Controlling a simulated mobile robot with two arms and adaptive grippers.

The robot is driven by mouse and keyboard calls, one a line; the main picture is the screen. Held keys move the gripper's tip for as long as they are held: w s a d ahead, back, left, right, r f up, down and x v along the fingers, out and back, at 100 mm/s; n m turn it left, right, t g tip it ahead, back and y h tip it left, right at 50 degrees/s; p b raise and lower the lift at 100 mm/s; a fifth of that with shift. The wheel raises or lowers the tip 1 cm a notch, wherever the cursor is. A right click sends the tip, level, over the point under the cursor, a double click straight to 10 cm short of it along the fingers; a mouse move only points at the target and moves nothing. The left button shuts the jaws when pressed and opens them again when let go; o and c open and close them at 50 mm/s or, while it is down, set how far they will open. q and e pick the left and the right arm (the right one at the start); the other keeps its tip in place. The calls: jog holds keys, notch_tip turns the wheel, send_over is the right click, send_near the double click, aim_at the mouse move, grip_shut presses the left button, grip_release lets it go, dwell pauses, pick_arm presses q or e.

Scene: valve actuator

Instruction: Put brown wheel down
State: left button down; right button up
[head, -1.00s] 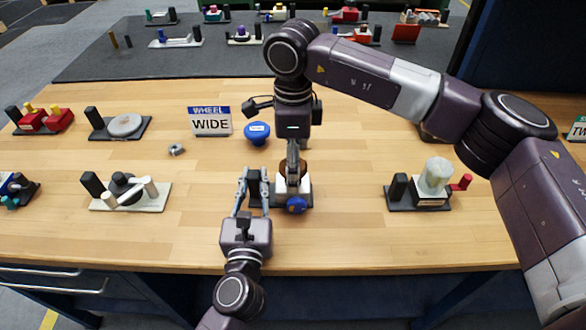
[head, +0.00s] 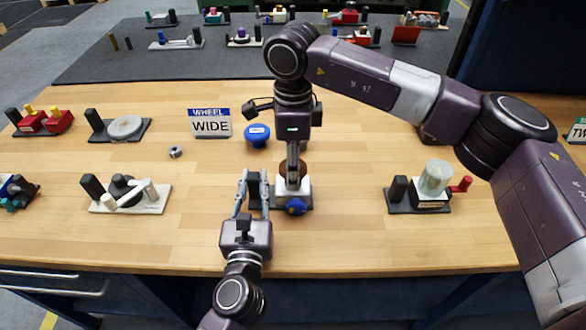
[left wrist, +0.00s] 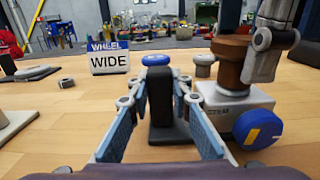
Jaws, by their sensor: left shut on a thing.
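The brown wheel (left wrist: 231,52) sits at the top of the white valve body (left wrist: 237,103), which has a blue round knob (left wrist: 258,129) on its front. In the head view the brown wheel (head: 286,170) is partly hidden by my right gripper (head: 293,174), which points down onto it from above. Its fingers overlap there, so I cannot tell whether they are shut. My left gripper (head: 253,178) is shut on the black post (left wrist: 160,97) left of the valve body, with one blue pad on each side of the post.
A blue wheel (head: 257,134) lies behind the valve, beside the "WHEEL WIDE" sign (head: 211,122). A metal nut (head: 176,151) lies to the left. Other fixtures stand left (head: 152,207) and right (head: 440,208).

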pick_arm(q)
jog(key=shift+f, duration=0.25)
pick_arm(e)
notch_tip(320, 180, up, 10)
jog(key=shift+f, duration=0.2)
jog(key=s+d+f, duration=0.2)
jog(key=d+f, duration=0.1)
jog(key=d, duration=0.3)
jog(key=s+d+f, duration=0.2)
jog(key=d, duration=0.5)
send_over(350, 212)
notch_tip(350, 212, down, 6)
jog(key=shift+s+r, duration=0.1)
jog(key=shift+f, duration=2.35)
jog(key=shift+f, duration=0.1)
jog(key=o, duration=0.8)
jog(key=shift+f, duration=0.1)
jog(key=o, duration=0.5)
jog(key=shift+c, duration=0.2)
